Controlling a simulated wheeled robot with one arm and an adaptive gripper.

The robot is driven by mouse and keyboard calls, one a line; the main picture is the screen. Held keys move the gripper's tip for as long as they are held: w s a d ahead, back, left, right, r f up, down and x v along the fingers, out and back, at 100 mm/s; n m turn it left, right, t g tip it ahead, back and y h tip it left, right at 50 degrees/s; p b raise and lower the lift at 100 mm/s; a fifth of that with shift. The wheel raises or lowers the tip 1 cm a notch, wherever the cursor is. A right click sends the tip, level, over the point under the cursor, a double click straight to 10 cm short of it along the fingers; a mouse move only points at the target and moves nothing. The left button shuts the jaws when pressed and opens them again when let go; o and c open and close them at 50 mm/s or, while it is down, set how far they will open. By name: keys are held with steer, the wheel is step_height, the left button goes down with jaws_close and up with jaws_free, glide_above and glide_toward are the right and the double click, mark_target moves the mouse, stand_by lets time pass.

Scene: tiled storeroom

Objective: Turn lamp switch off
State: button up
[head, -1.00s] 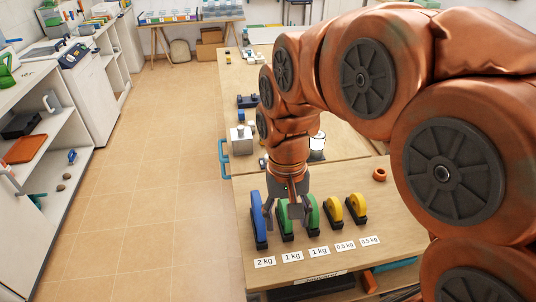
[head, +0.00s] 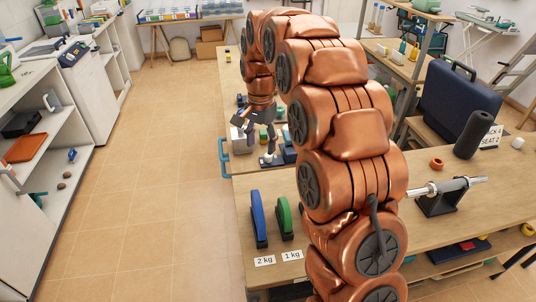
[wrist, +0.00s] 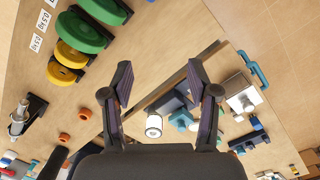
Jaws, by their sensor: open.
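My gripper (head: 262,134) hangs over the far bench; in the wrist view my gripper (wrist: 158,80) is open, its two dark fingers wide apart with nothing between the tips. A pale metal box (head: 242,142) with a small part on top stands beside and below the gripper at the bench's left side. It also shows in the wrist view (wrist: 240,98), right of the fingers. A white round-topped object (wrist: 153,125) sits below and between the fingers, beside dark blue pieces (wrist: 172,103). I cannot tell for certain which of these is the lamp or its switch.
A blue weight (head: 258,218) and a green weight (head: 285,217) stand on the near bench (head: 450,225); my arm hides others. A metal bar on a stand (head: 440,196), an orange ring (head: 437,163) and a dark blue case (head: 460,105) are at right. The floor at left is clear.

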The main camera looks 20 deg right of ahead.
steer(key=w+d+f+m, duration=0.2)
steer(key=w+d+f, duration=0.1)
steer(key=w, duration=0.3)
steer(key=w+d+f+m, duration=0.2)
steer(key=w+f+m, duration=0.15)
steer(key=w, duration=0.25)
steer(key=m, duration=0.3)
glide_toward(269, 157)
steer(key=shift+w+a+f+t+p, duration=0.15)
steer(key=shift+w+f+t+p, duration=0.05)
steer(key=shift+f+t+p, duration=0.25)
steer(key=shift+w+f+m, duration=0.2)
steer(key=shift+f+m, duration=0.25)
steer(key=shift+f, duration=0.1)
steer(key=shift+f+p, duration=1.35)
steer(key=shift+f, duration=2.45)
steer(key=shift+c, duration=0.4)
steer(key=c, duration=1)
jaws_close()
